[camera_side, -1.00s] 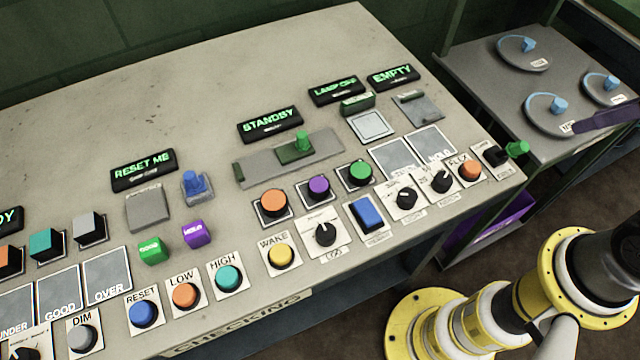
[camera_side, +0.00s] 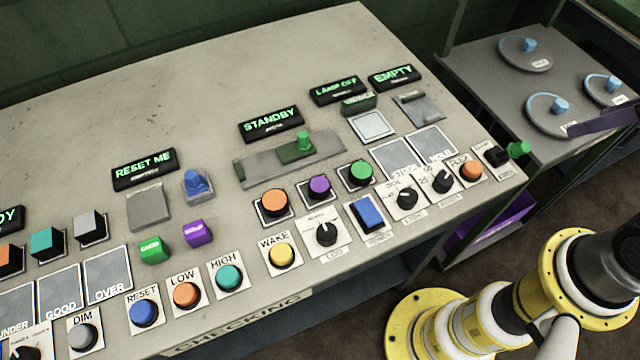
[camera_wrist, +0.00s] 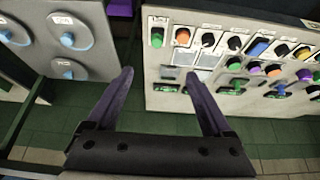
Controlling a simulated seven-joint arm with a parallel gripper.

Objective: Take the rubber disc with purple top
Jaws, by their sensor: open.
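A small purple block (camera_side: 198,233) with a pale label on its near side lies loose on the console, right of a similar green block (camera_side: 154,250). It looks more like a cube than a disc in the side view. A round purple-topped button (camera_side: 319,188) sits in a row between an orange and a green one. I cannot tell for certain which is the named disc. My gripper (camera_wrist: 160,73) is open and empty, its purple fingers wide apart in the wrist view. In the side view only one finger (camera_side: 606,122) shows at the right edge, far from both purple things.
The sloping console (camera_side: 215,60) carries several buttons, knobs and lit signs. A grey side table (camera_side: 480,60) at the right holds round grey discs with blue knobs (camera_side: 525,52). A purple bin (camera_side: 490,228) stands below it. The console's upper left is clear.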

